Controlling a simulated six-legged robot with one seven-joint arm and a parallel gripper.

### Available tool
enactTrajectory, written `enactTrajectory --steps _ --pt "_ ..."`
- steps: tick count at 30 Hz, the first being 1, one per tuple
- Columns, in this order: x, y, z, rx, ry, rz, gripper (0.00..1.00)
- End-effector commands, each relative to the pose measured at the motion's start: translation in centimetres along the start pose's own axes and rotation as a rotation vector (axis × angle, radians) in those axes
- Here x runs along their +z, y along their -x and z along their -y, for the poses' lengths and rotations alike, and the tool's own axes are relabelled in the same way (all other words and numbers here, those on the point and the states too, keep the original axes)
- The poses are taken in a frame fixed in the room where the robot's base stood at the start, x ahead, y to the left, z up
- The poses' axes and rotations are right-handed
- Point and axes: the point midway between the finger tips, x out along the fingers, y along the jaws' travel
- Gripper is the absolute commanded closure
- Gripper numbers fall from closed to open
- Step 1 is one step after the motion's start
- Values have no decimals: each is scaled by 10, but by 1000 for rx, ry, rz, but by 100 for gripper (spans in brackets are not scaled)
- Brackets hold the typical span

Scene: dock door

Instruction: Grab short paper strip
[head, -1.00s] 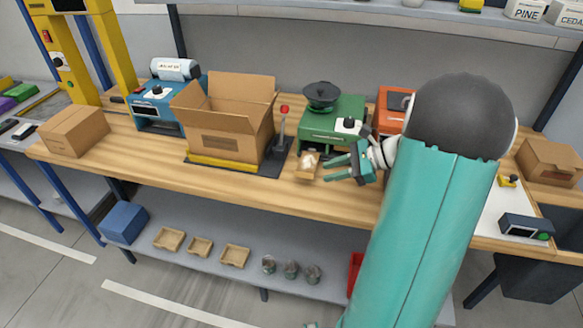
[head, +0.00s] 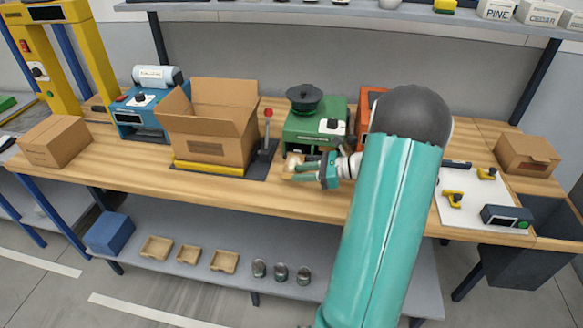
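I cannot make out a short paper strip for certain. A small tan tray (head: 292,158) with something pale in it stands on the bench in front of the green machine (head: 314,128); my gripper partly hides it. My gripper (head: 299,171) points left, low over the bench at the tray's front right. Its two teal fingers look apart, with no held object visible between them. Whether they touch the tray is too small to tell. A blue machine (head: 140,117) with a white roll (head: 157,77) stands further left.
An open cardboard box (head: 211,137) stands on a dark base beside a red-knobbed lever (head: 267,132). My arm hides part of an orange machine (head: 371,100). A white board (head: 480,208) with yellow-handled items lies right. Bare wood (head: 235,193) runs along the front.

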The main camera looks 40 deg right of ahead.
Motion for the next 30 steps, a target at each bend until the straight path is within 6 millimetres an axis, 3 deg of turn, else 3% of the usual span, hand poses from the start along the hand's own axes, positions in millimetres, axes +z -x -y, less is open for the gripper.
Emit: enactTrajectory --steps 4,11,16,30 --pt "0 -22 -1 1 0 0 72" --pt "1 -27 -2 3 1 -1 72" --pt "1 -27 -2 4 1 -1 100" --pt "4 -26 -2 3 2 -1 100"
